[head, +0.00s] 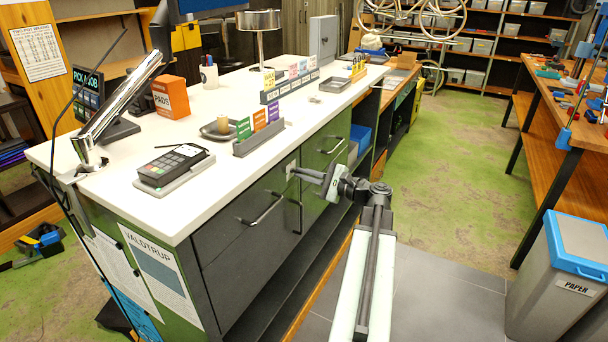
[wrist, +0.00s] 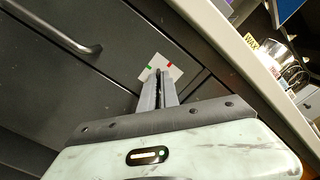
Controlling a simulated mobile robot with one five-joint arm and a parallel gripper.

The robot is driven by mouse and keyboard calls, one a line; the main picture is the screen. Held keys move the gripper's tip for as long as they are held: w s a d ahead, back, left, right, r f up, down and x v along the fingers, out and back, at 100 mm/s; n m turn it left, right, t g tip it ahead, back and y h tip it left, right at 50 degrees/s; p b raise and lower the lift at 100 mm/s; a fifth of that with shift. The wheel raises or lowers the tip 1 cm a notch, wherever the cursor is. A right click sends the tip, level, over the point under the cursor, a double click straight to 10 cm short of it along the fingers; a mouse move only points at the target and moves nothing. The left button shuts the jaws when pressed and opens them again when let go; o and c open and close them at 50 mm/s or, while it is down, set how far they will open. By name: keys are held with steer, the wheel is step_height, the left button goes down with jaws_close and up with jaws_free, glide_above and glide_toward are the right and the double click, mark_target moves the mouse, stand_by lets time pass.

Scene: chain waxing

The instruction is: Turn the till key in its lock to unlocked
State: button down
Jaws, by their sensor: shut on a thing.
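A small pale lock plate (wrist: 153,62) with a green mark on one side and a red mark on the other sits on the dark drawer front. It also shows in the head view (head: 291,166), just below the white counter top. My gripper (wrist: 159,74) reaches to the middle of this plate, its narrow fingers close together and shut. In the head view my gripper (head: 294,172) points left at the drawer front. The till key is hidden between the fingertips, so its turn angle cannot be told.
Bar handles (head: 262,209) stick out from the drawer fronts near the lock. The white counter top (head: 215,185) overhangs above, with a card terminal (head: 174,166) and sign holders on it. A grey bin (head: 560,270) stands at the right; the floor between is clear.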

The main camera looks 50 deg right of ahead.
steer(key=shift+f+n, duration=0.1)
steer(key=shift+n, duration=3.7)
steer(key=c, duration=1.6)
jaws_free()
steer(key=v, duration=0.7)
steer(key=shift+s, duration=0.4)
